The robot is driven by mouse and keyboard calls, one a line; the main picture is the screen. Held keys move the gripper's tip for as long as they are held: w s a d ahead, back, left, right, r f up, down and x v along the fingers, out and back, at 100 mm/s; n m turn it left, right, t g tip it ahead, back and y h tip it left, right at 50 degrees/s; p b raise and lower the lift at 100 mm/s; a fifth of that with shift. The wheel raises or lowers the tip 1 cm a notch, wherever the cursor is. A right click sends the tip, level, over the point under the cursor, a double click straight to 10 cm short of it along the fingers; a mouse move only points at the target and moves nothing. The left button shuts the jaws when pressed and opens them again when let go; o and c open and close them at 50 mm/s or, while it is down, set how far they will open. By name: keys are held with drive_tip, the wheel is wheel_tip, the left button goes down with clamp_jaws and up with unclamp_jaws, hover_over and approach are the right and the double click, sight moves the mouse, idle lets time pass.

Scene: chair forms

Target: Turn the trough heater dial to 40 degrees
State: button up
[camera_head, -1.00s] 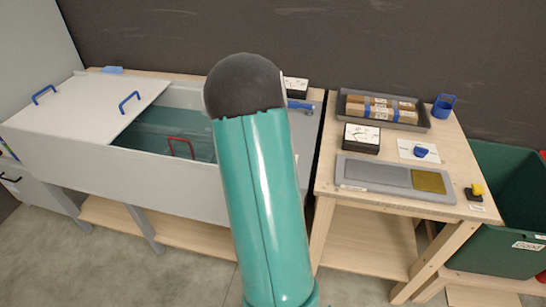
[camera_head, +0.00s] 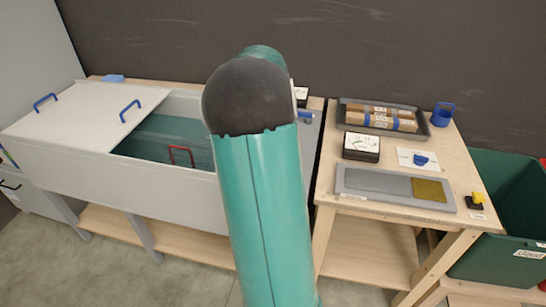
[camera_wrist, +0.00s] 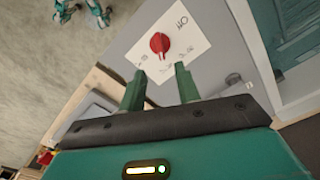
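The red heater dial (camera_wrist: 160,43) shows in the wrist view on a white card (camera_wrist: 172,32) fixed to a grey surface. The card carries printed marks, one reading 40 to the right of the dial; the smaller marks are hard to read. My gripper (camera_wrist: 157,73) is open, its two green fingers apart with nothing between them. The fingertips point toward the dial, just short of it in the picture, and I cannot tell the depth gap. In the head view the trough (camera_head: 120,190) stands at left, holding water; my arm hides the dial there.
A lid (camera_head: 75,112) with blue handles covers the trough's left part. A red handle (camera_head: 181,149) stands in the water. The wooden table (camera_head: 395,225) at right bears a tray (camera_head: 345,122), a black box (camera_head: 361,147) and a grey plate (camera_head: 375,185). A green bin (camera_head: 500,215) stands far right.

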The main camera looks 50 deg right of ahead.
drive_tip(key=shift+r, duration=2.2)
drive_tip(key=w+a+r+n+t, duration=0.1)
drive_tip(key=a+r+n, duration=0.15)
drive_tip(key=a, duration=0.55)
drive_tip(key=a+r+n+t, duration=0.15)
drive_tip(key=a+n, duration=0.25)
drive_tip(key=a, duration=0.5)
drive_tip(key=w+a+r+n+t, duration=0.1)
drive_tip(key=a+r+n, duration=0.2)
drive_tip(key=a, duration=0.5)
drive_tip(key=s+a+n+t, duration=0.1)
drive_tip(key=s+a+n, duration=0.4)
drive_tip(key=a, duration=0.3)
drive_tip(key=s+a+n+t, duration=0.1)
drive_tip(key=s+a+n, duration=0.3)
drive_tip(key=a, duration=0.5)
drive_tip(key=shift+s+f+n, duration=0.4)
drive_tip(key=shift+n, duration=0.05)
